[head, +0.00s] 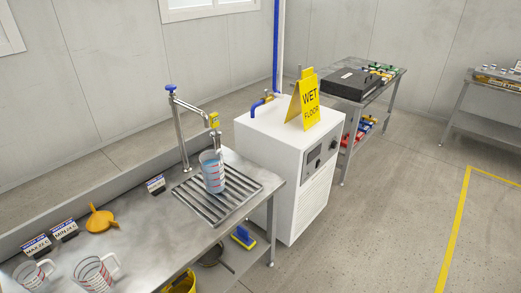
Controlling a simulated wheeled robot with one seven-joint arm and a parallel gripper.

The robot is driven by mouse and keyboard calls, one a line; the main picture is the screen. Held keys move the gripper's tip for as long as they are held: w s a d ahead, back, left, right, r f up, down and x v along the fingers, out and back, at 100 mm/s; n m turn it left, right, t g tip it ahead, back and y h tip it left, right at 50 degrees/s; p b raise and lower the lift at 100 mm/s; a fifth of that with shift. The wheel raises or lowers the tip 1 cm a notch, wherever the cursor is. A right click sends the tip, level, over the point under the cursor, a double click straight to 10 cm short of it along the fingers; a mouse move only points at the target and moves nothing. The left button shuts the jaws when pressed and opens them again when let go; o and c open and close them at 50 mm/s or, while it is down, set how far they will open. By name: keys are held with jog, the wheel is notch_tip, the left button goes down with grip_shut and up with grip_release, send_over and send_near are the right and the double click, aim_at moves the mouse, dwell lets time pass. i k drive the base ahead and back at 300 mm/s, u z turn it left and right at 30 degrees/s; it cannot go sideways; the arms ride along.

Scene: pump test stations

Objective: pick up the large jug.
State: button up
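Three clear measuring jugs with red markings are in the head view. One jug (212,172) stands upright on the slotted drain grate (238,187) under the tap and holds blue liquid. A second jug (97,272) stands on the metal bench near the bottom edge and looks empty. A third jug (33,275) stands left of it, partly cut off by the frame's lower edge. I cannot tell for certain from their sizes which is the large jug. My gripper is not in view.
The steel tap (180,130) rises behind the grate. An orange funnel (100,219) and small label signs (64,230) stand along the bench's back. A white cabinet (285,165) with a yellow wet floor sign (304,101) adjoins the bench's right end. Floor to the right is open.

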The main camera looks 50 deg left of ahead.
aim_at(212, 164)
jog(key=u, duration=0.25)
jog(key=i, duration=1.55)
jog(key=u, duration=1.2)
jog(key=i, duration=0.9)
jog(key=u, duration=1.75)
jog(key=i, duration=1)
jog(key=u, duration=0.4)
